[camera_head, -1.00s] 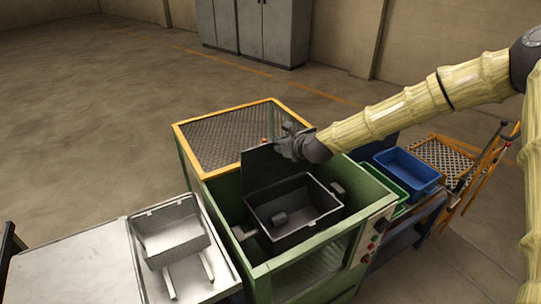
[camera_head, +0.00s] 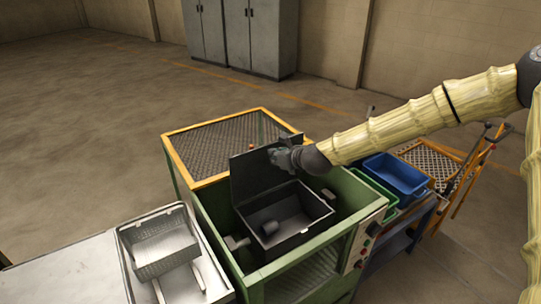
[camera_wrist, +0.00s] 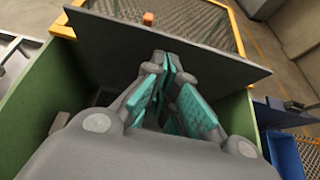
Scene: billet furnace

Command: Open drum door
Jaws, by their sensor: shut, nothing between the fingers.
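The drum door is a dark flat panel (camera_head: 262,164) standing raised and tilted at the back of the black drum box (camera_head: 290,222), whose top is uncovered. A dark cylindrical lump shows inside the box. The box sits inside the green machine frame (camera_head: 214,212). My gripper (camera_head: 275,153) is at the upper right part of the door panel, in front of it. In the wrist view the teal-padded fingers (camera_wrist: 168,85) are close together with nothing between them, in front of the door panel (camera_wrist: 115,50). I cannot tell whether they touch it.
A yellow-framed mesh guard (camera_head: 215,145) stands behind the door. A wire basket (camera_head: 160,245) sits on the table at left. Blue (camera_head: 398,174) and green bins, an orange cart and a control panel (camera_head: 368,237) are at right. Open floor lies at far left.

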